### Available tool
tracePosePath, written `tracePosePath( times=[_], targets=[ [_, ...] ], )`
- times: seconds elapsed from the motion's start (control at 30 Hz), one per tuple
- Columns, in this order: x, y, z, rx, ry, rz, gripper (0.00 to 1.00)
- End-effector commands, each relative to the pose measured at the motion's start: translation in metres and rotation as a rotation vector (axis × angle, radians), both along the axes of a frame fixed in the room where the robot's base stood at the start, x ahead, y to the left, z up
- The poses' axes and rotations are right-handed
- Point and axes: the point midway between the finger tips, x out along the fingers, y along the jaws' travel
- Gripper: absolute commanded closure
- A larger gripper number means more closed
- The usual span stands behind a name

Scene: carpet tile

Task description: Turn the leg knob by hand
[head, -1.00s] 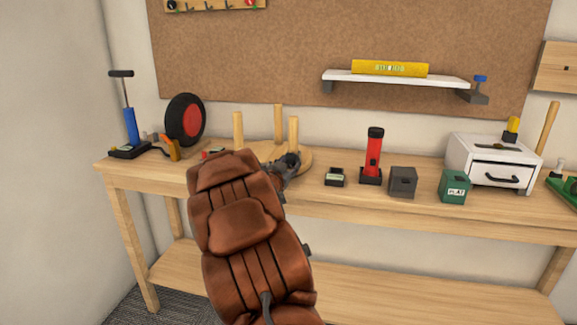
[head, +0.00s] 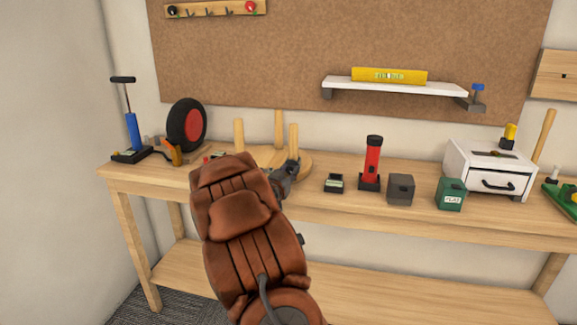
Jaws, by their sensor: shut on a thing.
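A round wooden seat (head: 304,166) lies on the workbench with three wooden legs standing up from it. The left leg (head: 239,134), the back leg (head: 278,128) and the right leg (head: 293,140) all look upright. My gripper (head: 290,168) is at the lower end of the right leg, shut on it. My brown arm covers the front and left of the seat and most of the gripper. The fingertips are small and dark here, and the exact contact is hard to see. No separate knob shows on the legs.
On the workbench (head: 400,222), a blue pump (head: 133,130) and a black-and-red wheel (head: 187,125) stand left. A small dark box (head: 334,184), red flashlight (head: 372,160), grey box (head: 400,189), green box (head: 450,194) and white drawer unit (head: 490,170) stand right.

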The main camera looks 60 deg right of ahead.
Motion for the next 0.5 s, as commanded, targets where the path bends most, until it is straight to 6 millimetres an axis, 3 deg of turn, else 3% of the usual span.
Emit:
tracePosePath(
  times=[0.4,0.43,0.5],
  targets=[
    [-0.0008,-0.0001,-0.0017,-0.009,0.031,-0.002,1.0],
    [-0.0008,-0.0001,-0.0017,-0.009,0.03,-0.002,0.67],
    [-0.0008,-0.0001,-0.0017,-0.009,0.03,-0.002,0.6]
  ],
)
